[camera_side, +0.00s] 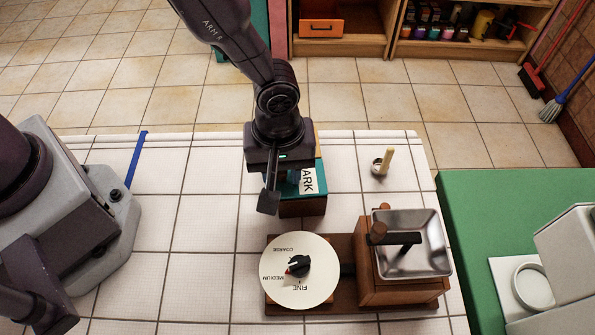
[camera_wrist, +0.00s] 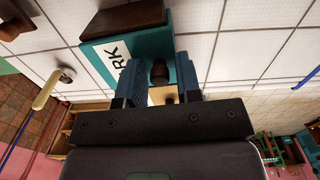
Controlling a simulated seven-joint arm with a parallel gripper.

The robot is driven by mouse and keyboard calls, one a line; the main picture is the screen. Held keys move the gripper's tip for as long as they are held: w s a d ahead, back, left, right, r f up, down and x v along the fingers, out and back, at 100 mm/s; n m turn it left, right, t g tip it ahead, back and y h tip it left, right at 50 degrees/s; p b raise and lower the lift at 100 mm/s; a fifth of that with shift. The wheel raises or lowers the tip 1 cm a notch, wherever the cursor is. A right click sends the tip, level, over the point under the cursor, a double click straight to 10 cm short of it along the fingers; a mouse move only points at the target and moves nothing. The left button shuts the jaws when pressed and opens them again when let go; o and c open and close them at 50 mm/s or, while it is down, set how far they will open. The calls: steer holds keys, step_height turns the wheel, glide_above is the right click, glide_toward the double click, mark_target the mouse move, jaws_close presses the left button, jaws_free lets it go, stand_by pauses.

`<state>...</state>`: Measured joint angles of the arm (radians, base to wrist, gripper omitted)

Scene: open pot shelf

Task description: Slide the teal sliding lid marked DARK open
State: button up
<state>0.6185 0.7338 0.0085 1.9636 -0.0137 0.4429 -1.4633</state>
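The teal lid (camera_side: 313,190) lies on top of a small brown wooden box (camera_side: 303,208). Its white label shows "ARK" in the side view, the rest hidden behind my gripper. In the wrist view the lid (camera_wrist: 150,43) carries the label with "RK" and a dark round knob (camera_wrist: 160,74). My gripper (camera_wrist: 158,75) has its two blue fingers apart, one on each side of the knob, with a gap visible at least on the right. In the side view my gripper (camera_side: 288,181) is over the lid and hides the knob.
A grinder dial (camera_side: 318,255) stands in front of the box, beside a wooden block with a metal tray (camera_side: 412,245). A small metal cup with a wooden handle (camera_side: 387,160) is to the right.

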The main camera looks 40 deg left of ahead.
steer(key=shift+s+f, duration=0.1)
steer(key=shift+f, duration=0.05)
steer(key=shift+s+a, duration=2.35)
steer(key=shift+s, duration=0.25)
steer(key=shift+w+d, duration=0.2)
steer(key=shift+r, duration=2.6)
